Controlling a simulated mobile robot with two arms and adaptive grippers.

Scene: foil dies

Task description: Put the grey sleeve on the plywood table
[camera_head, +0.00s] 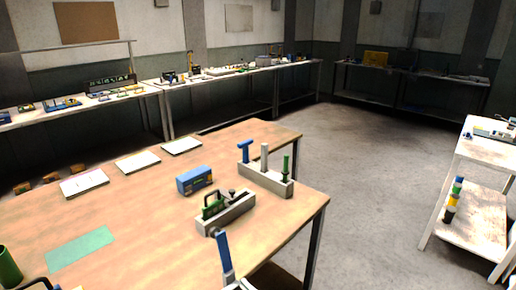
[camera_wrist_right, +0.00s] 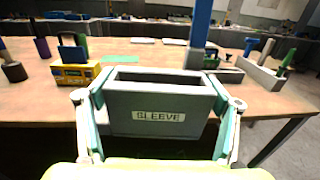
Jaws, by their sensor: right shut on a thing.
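The grey sleeve (camera_wrist_right: 160,98), an open-topped box with a "SLEEVE" label on its front, is upright in the right wrist view. My right gripper (camera_wrist_right: 158,88) is shut on it, with one finger at each side. The wooden-topped table (camera_wrist_right: 285,101) lies behind the sleeve, which overlaps its near edge in that view; I cannot tell whether they touch. In the head view the tabletop (camera_head: 150,212) fills the lower left. The sleeve is not clearly visible there. My left gripper is in neither view.
On the table stand a yellow box (camera_wrist_right: 77,73), a blue box (camera_head: 195,180), a grey holder (camera_head: 225,212) and a long grey rack (camera_head: 263,179). A green mat (camera_head: 80,250) lies nearby with bare wood around it.

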